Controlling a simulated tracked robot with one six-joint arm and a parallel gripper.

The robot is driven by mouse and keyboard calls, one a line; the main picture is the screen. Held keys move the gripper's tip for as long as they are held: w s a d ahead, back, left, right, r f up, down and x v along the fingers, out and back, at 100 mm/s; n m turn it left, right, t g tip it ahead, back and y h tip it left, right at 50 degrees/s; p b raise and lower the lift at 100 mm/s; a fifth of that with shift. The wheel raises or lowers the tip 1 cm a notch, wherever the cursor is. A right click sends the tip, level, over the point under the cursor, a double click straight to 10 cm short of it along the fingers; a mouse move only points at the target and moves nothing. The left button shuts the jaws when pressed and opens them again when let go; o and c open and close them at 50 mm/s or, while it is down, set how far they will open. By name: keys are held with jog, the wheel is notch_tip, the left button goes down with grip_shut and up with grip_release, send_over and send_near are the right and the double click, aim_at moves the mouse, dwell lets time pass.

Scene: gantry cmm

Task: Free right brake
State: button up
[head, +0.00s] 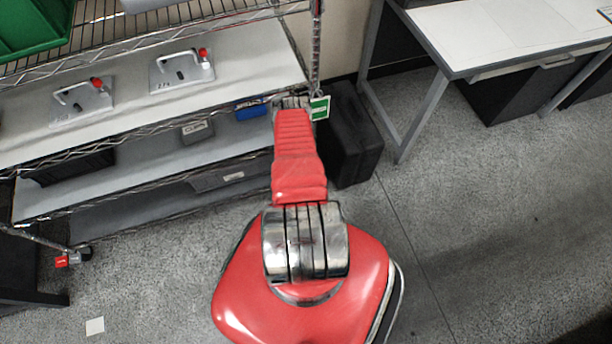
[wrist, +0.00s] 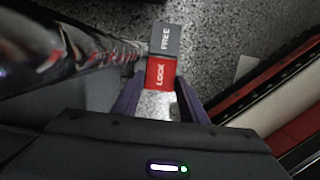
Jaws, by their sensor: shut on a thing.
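The brake pedal (wrist: 164,58) shows in the wrist view as a small two-part tab. Its red half reads LOCK and its grey half reads FREE. My gripper (wrist: 159,88) is shut on the red LOCK end, one dark purple finger on each side. The grey FREE end sticks out beyond the fingertips. In the head view my red arm reaches toward the wire rack's right post, and my gripper and this brake are hidden. Another caster with a red tab (head: 68,260) shows at the rack's left end.
The wire rack (head: 150,130) holds white plates with handles and red knobs. A green tag (head: 319,107) hangs at its right post. A black case (head: 350,135) stands right of my arm. A desk (head: 515,35) is farther right. Grey floor is open at lower right.

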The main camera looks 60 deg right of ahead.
jog(key=shift+s+r+t+y, duration=0.1)
jog(key=shift+s+t+y, duration=0.1)
jog(key=shift+t+y, duration=0.1)
dwell(0.4)
jog(key=o, duration=0.8)
jog(key=shift+c, duration=0.2)
jog(key=shift+d, duration=0.1)
jog(key=shift+w+r, duration=0.1)
jog(key=shift+r, duration=0.05)
notch_tip(320, 180, up, 12)
jog(key=w+a, duration=0.1)
jog(key=shift+f, duration=0.2)
jog(key=shift+a, duration=0.1)
dwell(0.7)
